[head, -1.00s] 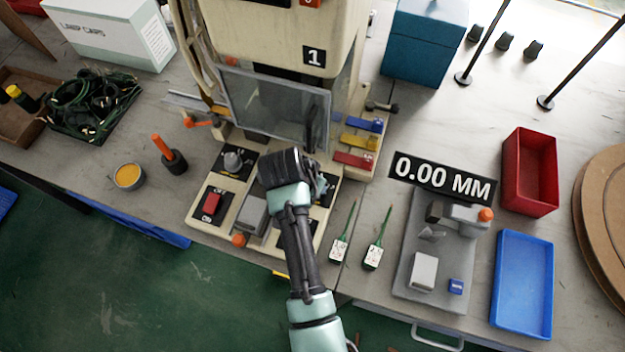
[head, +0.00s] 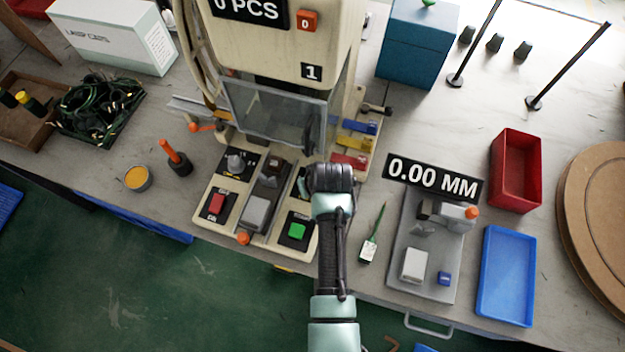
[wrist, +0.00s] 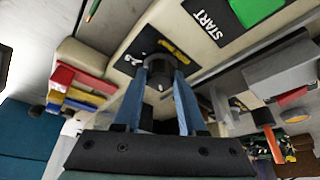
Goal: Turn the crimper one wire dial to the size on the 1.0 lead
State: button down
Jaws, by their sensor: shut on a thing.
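The crimper (head: 203,215) stands in the middle of the bench. In the wrist view a dark round dial (wrist: 160,70) sits on a black plate with a yellow label, next to the START label and green button (wrist: 255,8). My gripper (wrist: 158,88) is shut on this dial, with a blue finger on each side. In the head view my gripper (head: 308,186) hides the dial. One lead (head: 367,248) with a white tag lies right of the crimper; its tag is unreadable. The other lead is hidden behind my arm.
A second, grey dial (head: 235,162) is on the crimper's left, above a red button (head: 217,203). A clear guard (head: 275,112) stands just behind the work area. A gauge (head: 408,287) reading 0.00 MM and a blue tray (head: 507,277) are to the right.

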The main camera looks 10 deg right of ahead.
jog(key=shift+n+y, duration=0.4)
jog(key=shift+n, duration=0.6)
jog(key=shift+c, duration=2.4)
grip_release()
jog(key=v, duration=1.3)
jog(key=shift+p, duration=0.3)
jog(key=shift+w+d, duration=0.1)
jog(key=shift+d, duration=0.05)
